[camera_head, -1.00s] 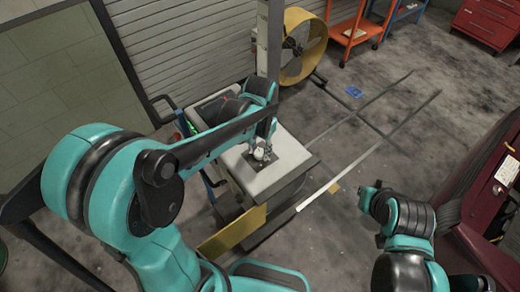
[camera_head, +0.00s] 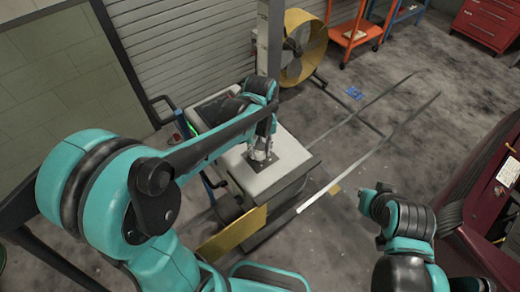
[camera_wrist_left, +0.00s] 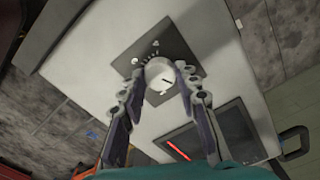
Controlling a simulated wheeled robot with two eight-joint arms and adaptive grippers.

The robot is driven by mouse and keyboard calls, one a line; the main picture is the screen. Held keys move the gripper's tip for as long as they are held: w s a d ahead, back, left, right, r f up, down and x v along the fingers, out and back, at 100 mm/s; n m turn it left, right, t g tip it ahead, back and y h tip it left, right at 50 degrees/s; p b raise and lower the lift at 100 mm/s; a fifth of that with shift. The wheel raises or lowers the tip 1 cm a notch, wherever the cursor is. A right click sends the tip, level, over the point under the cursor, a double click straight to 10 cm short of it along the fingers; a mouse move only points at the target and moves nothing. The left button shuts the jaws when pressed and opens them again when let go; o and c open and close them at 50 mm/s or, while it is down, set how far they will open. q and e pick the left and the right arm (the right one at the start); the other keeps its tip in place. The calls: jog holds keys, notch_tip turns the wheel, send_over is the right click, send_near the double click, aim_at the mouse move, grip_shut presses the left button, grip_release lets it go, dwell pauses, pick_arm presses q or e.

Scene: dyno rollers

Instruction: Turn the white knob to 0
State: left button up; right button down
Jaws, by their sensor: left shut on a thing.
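The white knob (camera_wrist_left: 160,75) sits on a dark square plate (camera_wrist_left: 183,45) on the light top of a console (camera_head: 288,150). In the left wrist view the knob has a dark pointer line, and small tick marks curve around its upper left side. My left gripper (camera_wrist_left: 160,82) has its two fingers on either side of the knob, shut on it. In the head view my left gripper (camera_head: 261,150) reaches down to the plate and mostly hides the knob. My right arm (camera_head: 400,215) is at the lower right; its fingers cannot be made out.
A screen with a red bar (camera_wrist_left: 190,152) is set in the console top. A yellow fan (camera_head: 303,48) and an orange cart (camera_head: 352,35) stand behind. A dark red car (camera_head: 485,190) is at the right. Floor right of the console is mostly clear.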

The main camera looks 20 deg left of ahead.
aim_at(260, 153)
pick_arm(q)
jog(key=shift+n, duration=0.3)
dwell(0.4)
jog(key=o, duration=1.1)
jog(key=shift+o, duration=0.2)
jog(key=shift+r, duration=0.1)
notch_tip(260, 153, up, 12)
jog(key=shift+s, duration=0.1)
